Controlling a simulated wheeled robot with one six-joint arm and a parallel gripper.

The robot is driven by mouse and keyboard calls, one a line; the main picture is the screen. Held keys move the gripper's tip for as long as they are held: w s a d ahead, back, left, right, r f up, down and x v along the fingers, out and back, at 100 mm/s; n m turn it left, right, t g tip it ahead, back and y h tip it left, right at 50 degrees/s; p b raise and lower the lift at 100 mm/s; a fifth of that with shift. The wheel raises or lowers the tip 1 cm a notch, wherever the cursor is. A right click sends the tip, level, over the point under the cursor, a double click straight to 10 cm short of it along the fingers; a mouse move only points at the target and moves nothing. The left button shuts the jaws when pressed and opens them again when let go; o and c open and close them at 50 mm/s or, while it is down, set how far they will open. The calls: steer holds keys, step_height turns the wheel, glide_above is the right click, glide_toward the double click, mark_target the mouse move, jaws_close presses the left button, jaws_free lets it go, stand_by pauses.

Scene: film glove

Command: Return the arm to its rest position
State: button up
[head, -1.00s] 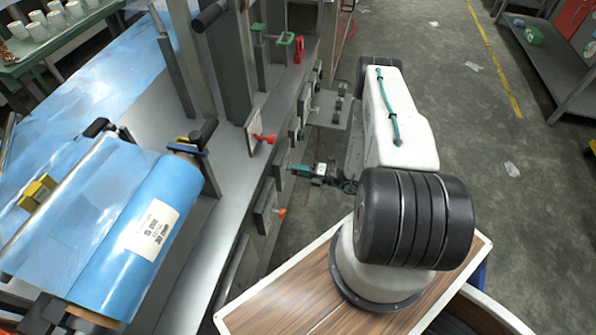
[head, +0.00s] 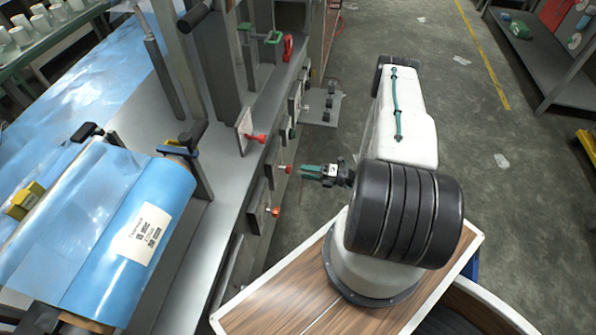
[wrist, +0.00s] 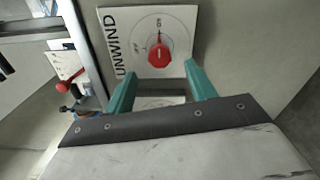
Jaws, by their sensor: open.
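My gripper (head: 311,171) is in the middle of the head view, beside the machine's side face, at the end of my white arm. In the wrist view my gripper (wrist: 160,82) shows two green fingers spread apart with nothing between them. A white panel marked UNWIND with a red knob (wrist: 160,55) lies ahead of the fingers, apart from them. Red knobs on the machine side also show in the head view, one (head: 283,169) just left of the fingertips. Another red lever (wrist: 68,86) shows at the left of the wrist view.
The grey machine bench (head: 190,240) runs along the left, carrying a blue film roll (head: 135,235). Red and green clamps (head: 262,37) sit at its far end. A shelf (head: 545,70) stands far right. Grey floor (head: 500,210) is open to the right.

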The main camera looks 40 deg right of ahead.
steer(key=shift+s+d, duration=0.3)
steer(key=shift+s, duration=0.1)
stand_by(0.3)
